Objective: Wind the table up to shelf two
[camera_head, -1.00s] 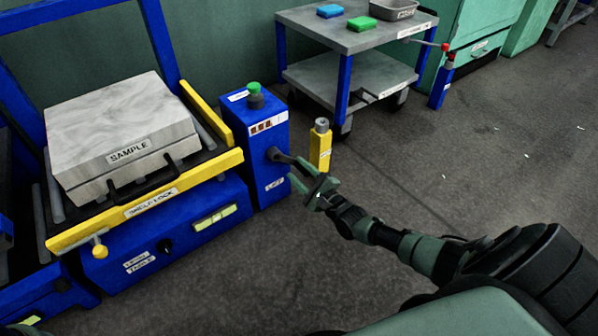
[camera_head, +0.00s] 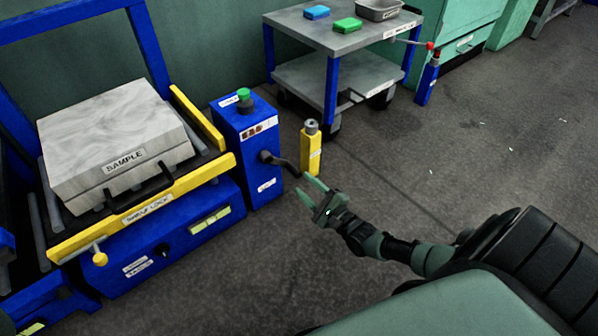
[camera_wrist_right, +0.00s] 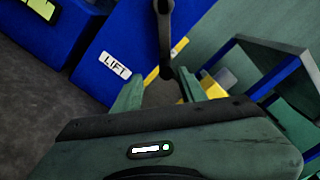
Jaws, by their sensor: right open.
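A blue lift box (camera_head: 243,140) carries a green button, a small display and a dark crank (camera_head: 277,160) on its right side. The crank also shows in the wrist view (camera_wrist_right: 164,35), its end just ahead of my fingers. My right gripper (camera_head: 304,187) is open and empty, below and right of the crank, apparently apart from it. Both fingers show in the wrist view (camera_wrist_right: 158,88). Left of the lift box stands the blue table unit (camera_head: 185,240), with a yellow bar labelled "SHELF LOCK" (camera_head: 150,206) and a grey block labelled "SAMPLE" (camera_head: 110,135) on top. My left gripper is not in view.
A yellow post (camera_head: 311,155) with a grey cap stands just behind the crank. A grey cart (camera_head: 345,42) with blue and green blocks and a metal tray stands at the back, beside a blue post (camera_head: 427,82) with a red top.

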